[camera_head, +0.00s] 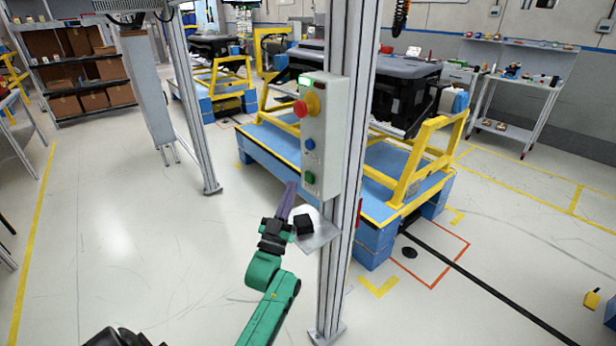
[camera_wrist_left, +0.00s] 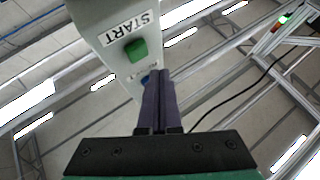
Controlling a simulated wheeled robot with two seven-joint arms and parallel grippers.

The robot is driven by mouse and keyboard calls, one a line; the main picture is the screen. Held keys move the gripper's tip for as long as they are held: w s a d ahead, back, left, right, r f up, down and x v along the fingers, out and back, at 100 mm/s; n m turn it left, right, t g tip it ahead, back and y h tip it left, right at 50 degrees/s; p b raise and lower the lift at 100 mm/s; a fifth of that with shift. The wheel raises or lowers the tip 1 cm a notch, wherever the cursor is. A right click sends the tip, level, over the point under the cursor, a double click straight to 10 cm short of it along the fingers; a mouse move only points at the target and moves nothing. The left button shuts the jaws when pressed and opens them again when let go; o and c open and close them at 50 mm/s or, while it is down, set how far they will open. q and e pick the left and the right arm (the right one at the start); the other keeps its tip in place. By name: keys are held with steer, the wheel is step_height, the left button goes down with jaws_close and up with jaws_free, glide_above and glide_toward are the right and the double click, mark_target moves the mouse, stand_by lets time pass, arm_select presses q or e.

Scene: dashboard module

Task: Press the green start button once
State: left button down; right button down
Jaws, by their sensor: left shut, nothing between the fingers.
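The green start button (camera_head: 309,178) is the lowest button on the grey control box (camera_head: 327,130), which is fixed to a metal post. In the left wrist view the green button (camera_wrist_left: 137,50) shows clearly beside a START label (camera_wrist_left: 130,27). My left gripper (camera_head: 290,186) has its purple fingers together and empty, pointing up just left of the box's lower end. In the wrist view its fingertips (camera_wrist_left: 158,74) are beside the green button, with a gap between them in the picture, and partly cover a blue button. My right gripper is not in view.
Above the green button are a blue button (camera_head: 309,144) and a red emergency knob (camera_head: 300,109) on yellow. A small metal shelf (camera_head: 318,238) with a black item juts from the post (camera_head: 345,200) close to my left gripper. Open floor lies to the left.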

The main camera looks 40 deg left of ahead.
arm_select(q)
steer(key=s, duration=0.1)
steer(key=s+p, duration=0.1)
steer(key=s, duration=0.1)
steer(key=shift+a, duration=0.4)
stand_by(0.4)
